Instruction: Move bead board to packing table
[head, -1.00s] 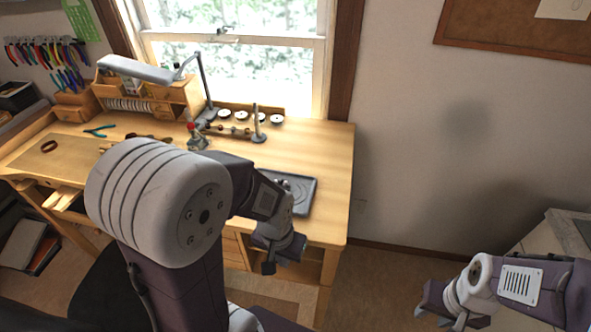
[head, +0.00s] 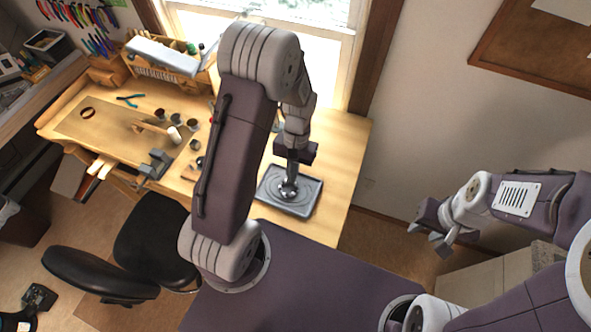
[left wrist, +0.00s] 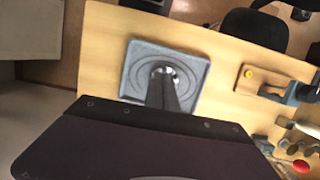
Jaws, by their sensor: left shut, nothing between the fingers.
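The bead board (head: 310,198) is a grey square tray with curved grooves. It lies flat on the wooden workbench near its front right edge, and also shows in the left wrist view (left wrist: 198,72). A small shiny round metal piece sits in its middle, partly hidden by my fingers. My left gripper (head: 291,170) points down over the middle of the board, shut and empty; its fingers also show in the left wrist view (left wrist: 164,82). Whether the fingertips touch anything is unclear. My right gripper (head: 436,232) is open and empty, away at the right. No table is clearly identifiable as the packing table.
A black chair (head: 155,240) stands in front. A pale surface (head: 545,256) lies at the right, partly hidden by my right arm. The floor between is bare.

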